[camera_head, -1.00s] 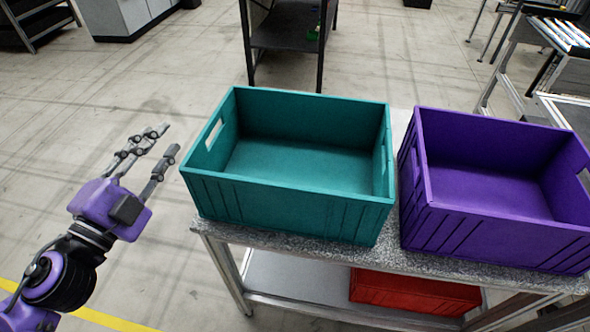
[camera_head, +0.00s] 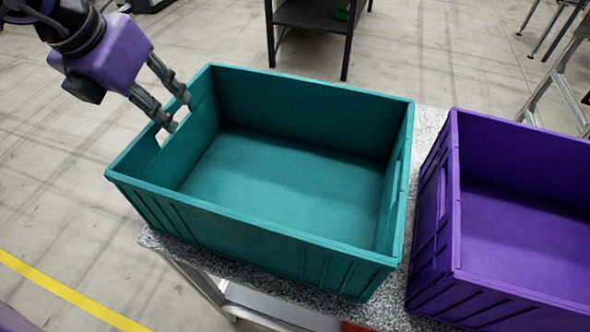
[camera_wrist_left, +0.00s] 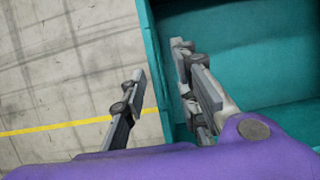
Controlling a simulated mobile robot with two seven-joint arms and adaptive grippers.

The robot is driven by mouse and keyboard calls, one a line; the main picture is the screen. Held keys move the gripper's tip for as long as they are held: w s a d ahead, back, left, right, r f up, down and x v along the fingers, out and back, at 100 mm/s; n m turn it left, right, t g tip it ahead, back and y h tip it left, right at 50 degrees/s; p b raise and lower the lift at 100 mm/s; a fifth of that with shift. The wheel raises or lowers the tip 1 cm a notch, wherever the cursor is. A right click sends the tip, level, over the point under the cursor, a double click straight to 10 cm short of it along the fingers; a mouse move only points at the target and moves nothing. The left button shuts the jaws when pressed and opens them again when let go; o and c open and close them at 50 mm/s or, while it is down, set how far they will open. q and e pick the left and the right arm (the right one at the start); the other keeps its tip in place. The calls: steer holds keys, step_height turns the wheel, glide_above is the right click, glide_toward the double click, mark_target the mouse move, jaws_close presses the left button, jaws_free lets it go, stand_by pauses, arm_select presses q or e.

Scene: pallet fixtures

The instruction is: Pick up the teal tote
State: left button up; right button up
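The teal tote (camera_head: 275,235), open-topped and empty, sits upright on a speckled grey tabletop. It has a handle slot in its left wall and one in its right wall. My left gripper (camera_head: 178,112) is at the tote's left wall, close to the handle slot. In the left wrist view the left gripper (camera_wrist_left: 165,100) has its fingers apart, with the teal tote's wall (camera_wrist_left: 157,60) between them: one finger outside over the floor, the other on the inner side. I cannot tell if the fingers touch the wall. My right gripper is not in view.
A purple tote (camera_head: 510,270) stands on the same speckled tabletop (camera_head: 428,130), right of the teal one with a narrow gap. A black shelf unit (camera_head: 308,15) stands behind. A sliver of red (camera_head: 352,326) shows below the tabletop. Open floor lies to the left.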

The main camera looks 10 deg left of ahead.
mark_target(181, 124)
arm_select(q)
steer(key=shift+s+a+f+b, duration=0.1)
steer(key=shift+a+f+b, duration=0.15)
steer(key=shift+f, duration=0.2)
steer(key=shift+s+a+f+b, duration=0.1)
steer(key=shift+a+f+b, duration=0.1)
steer(key=shift+f, duration=0.2)
steer(key=x, duration=0.3)
steer(key=shift+w+d+f+b, duration=0.1)
steer(key=shift+w+b, duration=0.15)
steer(key=shift+b, duration=0.05)
steer(key=b+x, duration=0.1)
steer(key=x, duration=0.2)
steer(key=shift+w+d+f, duration=0.1)
steer(key=shift+w+d, duration=0.05)
steer(key=shift+w, duration=0.1)
steer(key=shift+w+f, duration=0.2)
steer(key=shift+f, duration=0.2)
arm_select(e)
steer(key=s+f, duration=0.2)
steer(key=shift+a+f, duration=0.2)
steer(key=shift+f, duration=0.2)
arm_select(q)
jaws_close()
steer(key=shift+r, duration=0.1)
